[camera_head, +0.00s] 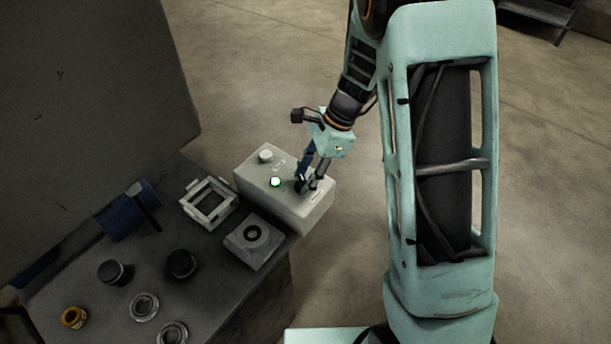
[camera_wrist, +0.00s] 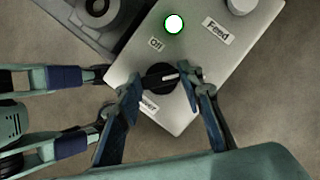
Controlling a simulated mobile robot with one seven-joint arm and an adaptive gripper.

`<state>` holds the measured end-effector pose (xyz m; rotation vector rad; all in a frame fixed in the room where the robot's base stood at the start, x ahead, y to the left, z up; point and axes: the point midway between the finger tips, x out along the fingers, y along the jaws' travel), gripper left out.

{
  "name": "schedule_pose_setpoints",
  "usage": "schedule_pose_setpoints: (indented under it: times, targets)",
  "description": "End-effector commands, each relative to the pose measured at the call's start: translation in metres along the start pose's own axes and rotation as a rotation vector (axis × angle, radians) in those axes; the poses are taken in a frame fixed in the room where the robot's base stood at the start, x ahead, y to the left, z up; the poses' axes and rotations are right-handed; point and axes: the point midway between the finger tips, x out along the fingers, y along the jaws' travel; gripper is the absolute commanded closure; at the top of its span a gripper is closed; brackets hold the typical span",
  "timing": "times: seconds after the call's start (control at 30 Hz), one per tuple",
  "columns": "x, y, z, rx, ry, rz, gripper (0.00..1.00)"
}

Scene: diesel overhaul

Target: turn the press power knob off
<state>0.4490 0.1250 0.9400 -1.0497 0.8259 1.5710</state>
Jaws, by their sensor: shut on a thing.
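The press control box (camera_head: 313,212) is a pale grey block at the bench's right edge, and its top fills the middle of the wrist view (camera_wrist: 135,60). The power knob (camera_wrist: 158,72) is black and round with a white pointer mark directed to the right in the wrist view. A label partly covered by a finger, ending in "wer", lies beside it. My gripper (camera_wrist: 168,88) is shut on the knob, one finger on each side. In the head view my gripper (camera_head: 309,184) reaches down onto the box's right end and mostly hides the knob.
A lit green-ringed lamp (camera_wrist: 174,24) and a white knob (camera_head: 265,155) by the "Feed" label share the box top. A square block with a ring (camera_head: 253,240), an open frame (camera_head: 208,204), dark cylinders (camera_head: 183,264) and metal rings (camera_head: 144,306) lie on the bench.

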Motion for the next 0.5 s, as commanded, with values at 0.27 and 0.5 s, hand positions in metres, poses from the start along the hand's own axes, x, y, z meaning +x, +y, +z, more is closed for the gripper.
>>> schedule_pose_setpoints:
  times: [0.27,0.5]
  targets:
    - [-0.0006,-0.0023,0.0002,-0.213,0.000,0.089,0.90]
    - [-0.0006,-0.0036,0.0009,-0.426,0.000,0.176,0.90]
